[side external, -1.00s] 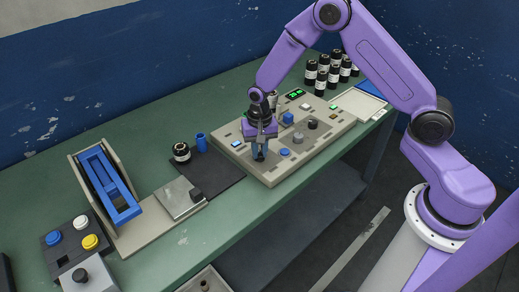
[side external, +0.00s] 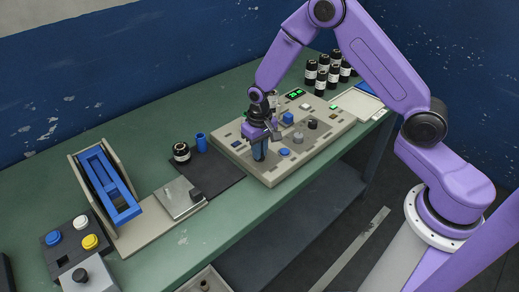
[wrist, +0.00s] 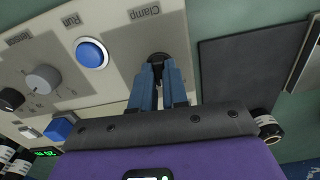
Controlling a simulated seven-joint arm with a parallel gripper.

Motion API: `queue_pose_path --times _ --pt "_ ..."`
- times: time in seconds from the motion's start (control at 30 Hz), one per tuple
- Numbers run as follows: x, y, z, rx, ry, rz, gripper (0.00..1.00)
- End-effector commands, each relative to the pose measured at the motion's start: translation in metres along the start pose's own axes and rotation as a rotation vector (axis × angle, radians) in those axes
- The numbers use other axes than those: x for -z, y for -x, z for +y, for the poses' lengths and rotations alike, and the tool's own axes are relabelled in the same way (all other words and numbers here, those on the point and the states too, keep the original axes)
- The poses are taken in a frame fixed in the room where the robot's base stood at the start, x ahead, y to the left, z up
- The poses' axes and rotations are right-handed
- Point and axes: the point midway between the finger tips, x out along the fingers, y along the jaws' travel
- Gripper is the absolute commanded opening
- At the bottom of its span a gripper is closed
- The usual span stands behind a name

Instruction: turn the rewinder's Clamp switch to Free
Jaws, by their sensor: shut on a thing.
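The rewinder panel (side external: 285,172) is a beige slab on the green bench. In the wrist view, the Clamp switch (wrist: 158,59) is a dark round knob beside the printed word Clamp (wrist: 143,13). My gripper (wrist: 159,78) points down at the panel with its blue-grey fingers shut on this knob. The fingertips hide part of the knob, so I cannot read which way it points. In the side view, my gripper (side external: 260,157) stands at the panel's near left part and hides the switch.
A blue round Run button (wrist: 91,53) and a grey knob (wrist: 43,79) sit near the fingers on the panel. A dark mat (side external: 213,175) lies left of the panel, with a black roll (side external: 181,153) and blue cup (side external: 201,142) nearby. Several black rolls stand behind.

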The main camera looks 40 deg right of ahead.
Motion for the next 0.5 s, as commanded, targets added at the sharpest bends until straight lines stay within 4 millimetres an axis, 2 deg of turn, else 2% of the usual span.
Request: queue_pose_path --times 0.5 --pt "0.0009 0.0008 -0.0003 0.000 0.435 0.003 0.00"
